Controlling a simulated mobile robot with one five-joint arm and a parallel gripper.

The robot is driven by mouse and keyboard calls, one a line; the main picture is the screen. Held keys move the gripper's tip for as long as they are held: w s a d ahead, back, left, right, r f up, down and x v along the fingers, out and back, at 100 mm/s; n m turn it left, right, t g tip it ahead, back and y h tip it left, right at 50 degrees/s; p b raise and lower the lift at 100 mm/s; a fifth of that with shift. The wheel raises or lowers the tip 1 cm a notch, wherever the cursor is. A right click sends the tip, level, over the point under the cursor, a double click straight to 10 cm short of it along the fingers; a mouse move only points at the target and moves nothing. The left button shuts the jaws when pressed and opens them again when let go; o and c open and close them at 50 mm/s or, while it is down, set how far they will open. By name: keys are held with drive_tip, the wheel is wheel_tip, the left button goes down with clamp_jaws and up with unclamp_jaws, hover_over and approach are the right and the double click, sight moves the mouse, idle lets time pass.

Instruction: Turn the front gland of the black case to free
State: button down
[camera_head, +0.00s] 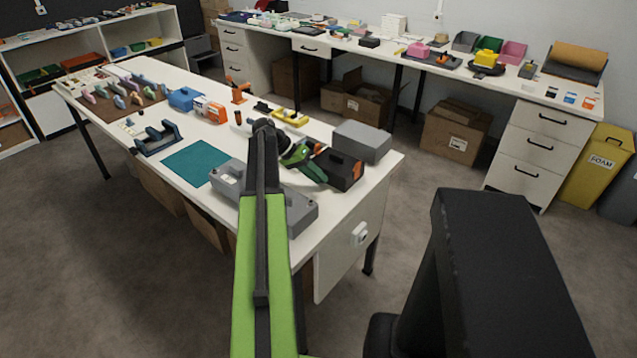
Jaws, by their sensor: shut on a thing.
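The black case (341,169) sits near the right end of the white table, with an orange end facing right. My green and black arm reaches over the table and bends down to the right. My gripper (319,173) is at the near left side of the black case, shut on its front gland. The gland is hidden by the gripper and the arm, so its turn position cannot be told.
A grey box (362,141) stands just behind the black case. A long grey case (222,180) lies in front, partly behind my arm. A teal mat (192,163) lies to the left. A yellow tool (290,117) lies behind my arm.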

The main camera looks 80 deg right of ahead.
drive_tip(key=shift+f+g+b, duration=0.25)
drive_tip(key=shift+g+b, duration=0.25)
drive_tip(key=shift+b, duration=0.25)
drive_tip(key=shift+w+r+y, duration=0.1)
drive_tip(key=shift+y, duration=0.2)
drive_tip(key=c, duration=1.2)
unclamp_jaws()
